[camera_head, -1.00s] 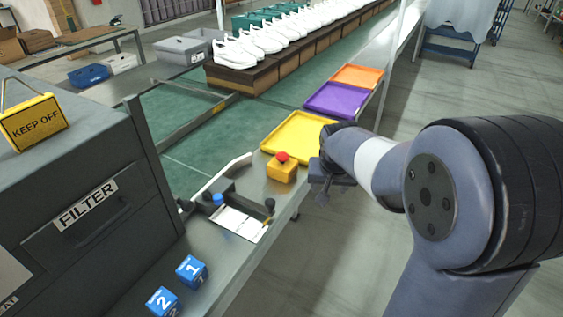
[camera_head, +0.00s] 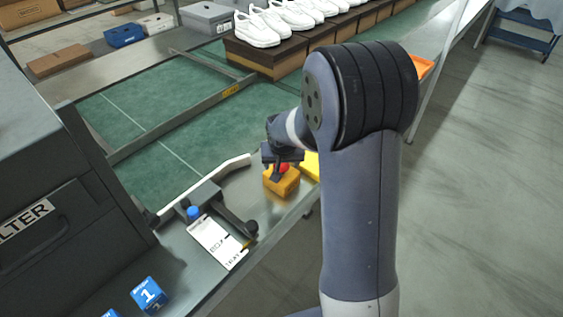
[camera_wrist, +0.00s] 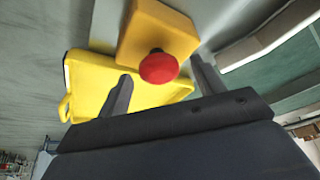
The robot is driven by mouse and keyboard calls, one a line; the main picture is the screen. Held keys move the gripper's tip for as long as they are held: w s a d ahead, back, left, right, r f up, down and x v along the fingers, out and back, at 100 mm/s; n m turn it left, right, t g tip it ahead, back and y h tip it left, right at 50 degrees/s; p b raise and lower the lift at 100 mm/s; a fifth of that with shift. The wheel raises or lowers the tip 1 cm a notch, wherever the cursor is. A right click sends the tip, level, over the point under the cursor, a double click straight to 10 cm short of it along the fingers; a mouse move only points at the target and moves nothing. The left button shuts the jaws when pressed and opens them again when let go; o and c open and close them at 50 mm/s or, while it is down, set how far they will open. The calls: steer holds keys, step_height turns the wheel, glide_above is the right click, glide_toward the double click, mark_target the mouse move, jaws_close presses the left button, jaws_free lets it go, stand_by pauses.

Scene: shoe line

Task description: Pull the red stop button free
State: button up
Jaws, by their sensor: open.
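The red stop button (camera_wrist: 158,67) sits on a yellow-orange box (camera_wrist: 152,30) on the metal ledge. In the wrist view the red knob lies between my open fingers, toward their tips, with space on both sides. My gripper (camera_wrist: 160,82) is open and holds nothing. In the head view my gripper (camera_head: 277,172) is over the yellow box (camera_head: 283,187) and partly hides the red button (camera_head: 284,168). I cannot tell whether a finger touches the box.
A yellow tray (camera_wrist: 85,85) lies right behind the box. A blue-knobbed lever unit (camera_head: 205,197) and a white label card (camera_head: 217,242) are on the ledge to the left.

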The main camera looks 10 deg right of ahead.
steer(key=shift+c, duration=0.5)
steer(key=c, duration=1.3)
steer(key=shift+w+r, duration=0.1)
steer(key=shift+r, duration=0.75)
steer(key=o, duration=1.4)
steer(key=v, duration=1)
steer(key=shift+s+r, duration=0.3)
steer(key=shift+f, duration=0.1)
